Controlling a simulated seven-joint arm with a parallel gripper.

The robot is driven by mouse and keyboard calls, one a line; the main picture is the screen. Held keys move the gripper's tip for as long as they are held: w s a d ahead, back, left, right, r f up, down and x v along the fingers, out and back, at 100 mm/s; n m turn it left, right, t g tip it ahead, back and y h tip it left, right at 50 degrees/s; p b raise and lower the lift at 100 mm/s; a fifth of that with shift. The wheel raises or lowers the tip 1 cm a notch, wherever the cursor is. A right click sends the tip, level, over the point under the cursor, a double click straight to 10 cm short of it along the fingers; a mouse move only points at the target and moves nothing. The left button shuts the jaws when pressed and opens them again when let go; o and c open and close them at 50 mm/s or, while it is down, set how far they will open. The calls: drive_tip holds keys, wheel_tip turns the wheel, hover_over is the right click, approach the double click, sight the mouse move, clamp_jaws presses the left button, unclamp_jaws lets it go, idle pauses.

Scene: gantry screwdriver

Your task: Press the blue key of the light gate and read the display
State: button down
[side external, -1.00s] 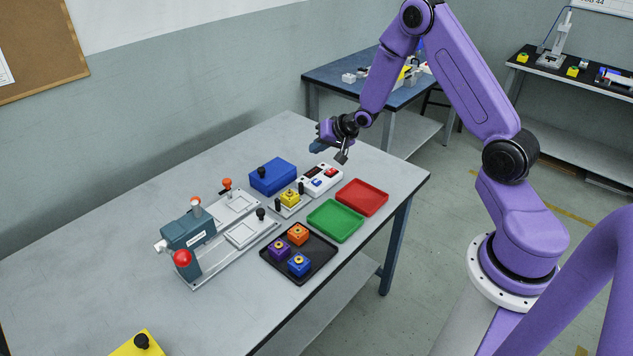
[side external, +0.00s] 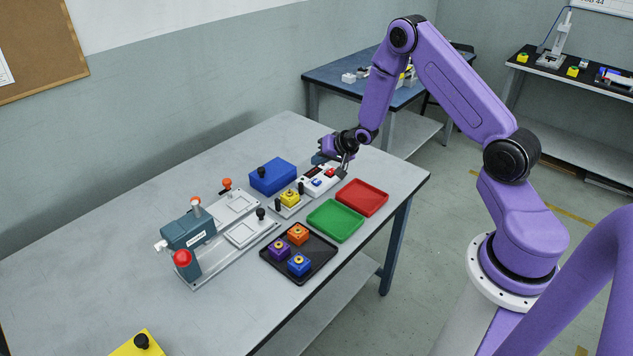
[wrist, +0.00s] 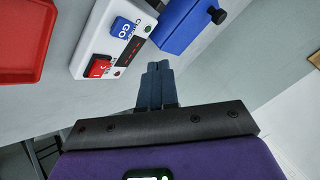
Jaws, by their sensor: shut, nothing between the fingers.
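The light gate's white box (side external: 318,180) stands toward the back of the table, with a blue key (side external: 317,183) and a red key (side external: 330,173) on top. In the wrist view the blue key (wrist: 121,27) carries white lettering, and the red key (wrist: 99,66) lies nearer my gripper. The dark display (wrist: 130,49) shows small red marks that I cannot read. A yellow block (side external: 290,198) sits beside the box between black posts. My gripper (wrist: 157,68) is shut and empty, beside the white box and apart from the keys.
A blue box (side external: 273,176) stands left of the light gate. A red tray (side external: 362,197) and a green tray (side external: 335,220) lie in front. A black tray (side external: 298,268) holds orange, purple and blue blocks. A grey fixture (side external: 188,240) stands at left.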

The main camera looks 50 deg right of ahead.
sight(319, 182)
drive_tip(key=shift+f, duration=2.1)
drive_tip(key=shift+f, duration=0.1)
idle(0.4)
drive_tip(key=shift+f, duration=0.35)
drive_tip(key=shift+f, duration=0.4)
idle(0.6)
drive_tip(key=shift+r, duration=0.15)
idle(0.3)
drive_tip(key=shift+r, duration=0.7)
drive_tip(key=shift+r, duration=2.5)
